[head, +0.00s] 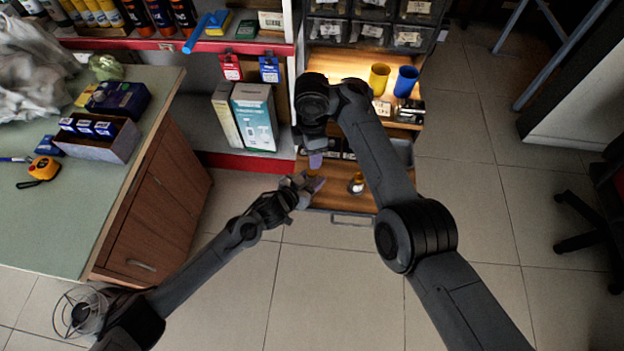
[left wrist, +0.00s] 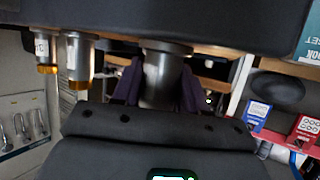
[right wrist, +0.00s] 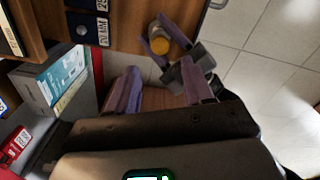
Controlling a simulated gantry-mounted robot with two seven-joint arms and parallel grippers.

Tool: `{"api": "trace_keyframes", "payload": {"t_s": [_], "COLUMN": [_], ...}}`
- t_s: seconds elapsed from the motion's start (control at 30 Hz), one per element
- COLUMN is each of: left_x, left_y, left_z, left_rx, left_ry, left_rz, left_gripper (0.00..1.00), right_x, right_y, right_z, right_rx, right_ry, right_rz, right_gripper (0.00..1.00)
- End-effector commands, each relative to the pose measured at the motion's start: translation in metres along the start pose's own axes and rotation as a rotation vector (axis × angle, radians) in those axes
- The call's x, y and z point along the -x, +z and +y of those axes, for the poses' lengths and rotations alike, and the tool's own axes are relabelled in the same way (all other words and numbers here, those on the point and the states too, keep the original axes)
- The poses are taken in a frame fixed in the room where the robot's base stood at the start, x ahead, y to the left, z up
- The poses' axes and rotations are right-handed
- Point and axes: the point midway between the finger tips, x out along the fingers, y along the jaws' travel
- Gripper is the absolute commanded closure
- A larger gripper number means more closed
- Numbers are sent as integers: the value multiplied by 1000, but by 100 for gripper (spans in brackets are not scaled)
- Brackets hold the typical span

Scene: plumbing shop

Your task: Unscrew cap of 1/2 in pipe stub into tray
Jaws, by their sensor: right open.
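My left gripper (head: 314,186) reaches in from the left over the wooden work surface. In the left wrist view its purple fingers close on both sides of a grey pipe stub (left wrist: 166,80); the stub's capped end is hidden there. I cannot clearly make out the tray.
A yellow cup (head: 378,79) and a blue cup (head: 405,81) stand at the back of the wooden unit. White boxes (head: 253,118) sit on a red-edged shelf to the left. A green-topped counter (head: 75,225) fills the left side. The tiled floor in front is clear.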

Motion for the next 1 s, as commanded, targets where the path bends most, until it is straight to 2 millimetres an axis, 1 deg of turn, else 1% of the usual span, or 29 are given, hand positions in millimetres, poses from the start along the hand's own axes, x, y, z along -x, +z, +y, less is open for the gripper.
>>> {"api": "trace_keyframes", "payload": {"t_s": [0.03, 0.2, 0.43, 0.57, 0.67, 0.77, 0.87, 1.0], "left_x": [0, 0, 0, 0, 0, 0, 0, 0], "left_y": [0, 0, 0, 0, 0, 0, 0, 0], "left_z": [0, 0, 0, 0, 0, 0, 0, 0], "left_rx": [0, 0, 0, 0, 0, 0, 0, 0], "left_ry": [0, 0, 0, 0, 0, 0, 0, 0], "left_rz": [0, 0, 0, 0, 0, 0, 0, 0], "left_gripper": [75, 100, 100, 100, 100, 100, 100, 100], "right_x": [0, 0, 3, 4, 5, 5, 4, 2], "right_y": [0, 0, 0, -1, -2, -2, -2, -1], "right_z": [0, 0, 3, 5, 8, 11, 11, 11], "right_rx": [0, 0, -11, -99, -241, -444, -697, -1089], "right_ry": [0, 0, 11, 20, 32, 39, 38, 36], "right_rz": [0, 0, 5, 9, 14, 17, 15, 13], "right_gripper": [49, 49, 49, 49, 49, 49, 49, 49]}}
